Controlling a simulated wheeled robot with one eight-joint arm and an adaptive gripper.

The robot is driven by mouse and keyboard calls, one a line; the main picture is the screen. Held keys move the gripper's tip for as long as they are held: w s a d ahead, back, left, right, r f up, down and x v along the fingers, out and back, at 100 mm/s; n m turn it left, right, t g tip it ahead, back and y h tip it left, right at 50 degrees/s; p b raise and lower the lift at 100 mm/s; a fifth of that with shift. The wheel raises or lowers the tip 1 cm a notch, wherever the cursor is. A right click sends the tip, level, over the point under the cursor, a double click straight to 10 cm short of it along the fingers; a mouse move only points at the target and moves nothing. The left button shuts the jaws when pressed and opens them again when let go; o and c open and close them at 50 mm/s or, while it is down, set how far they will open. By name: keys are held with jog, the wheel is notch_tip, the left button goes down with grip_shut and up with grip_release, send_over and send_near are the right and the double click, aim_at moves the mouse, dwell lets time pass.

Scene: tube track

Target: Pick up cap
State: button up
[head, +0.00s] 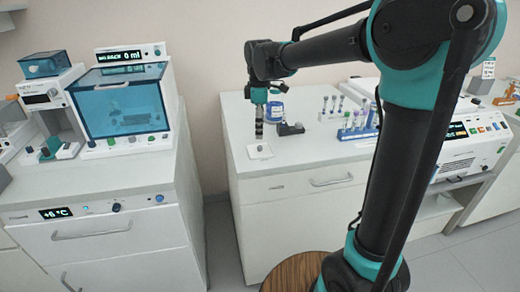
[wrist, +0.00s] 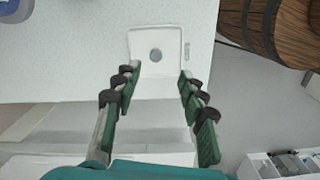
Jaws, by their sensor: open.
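A small grey round piece, which looks like the cap (wrist: 155,55), lies in the middle of a small white square tray (wrist: 172,38). In the head view the tray (head: 253,155) sits near the front left corner of the middle counter, and the cap is too small there to make out clearly. My gripper (wrist: 160,73) is open and empty, its two green-padded fingers spread on either side of the tray's near edge in the wrist view. In the head view my gripper (head: 258,129) hangs pointing down, above and close to the tray.
A dark small holder (head: 290,129) and a blue-labelled container (head: 275,111) stand just behind and right of my gripper. Racks with several tubes (head: 356,130) stand farther right. Bare counter (head: 300,150) lies right of the tray. A wooden barrel (wrist: 285,25) shows at the upper right.

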aim_at(259, 147)
jog(key=shift+w+a+f, duration=0.1)
jog(key=shift+w+f, duration=0.1)
jog(key=shift+f, duration=1.6)
jog(key=shift+w+f, duration=0.15)
jog(key=shift+f, duration=1.6)
jog(key=c, duration=0.8)
jog(key=shift+c, duration=0.2)
jog(key=shift+r, duration=0.15)
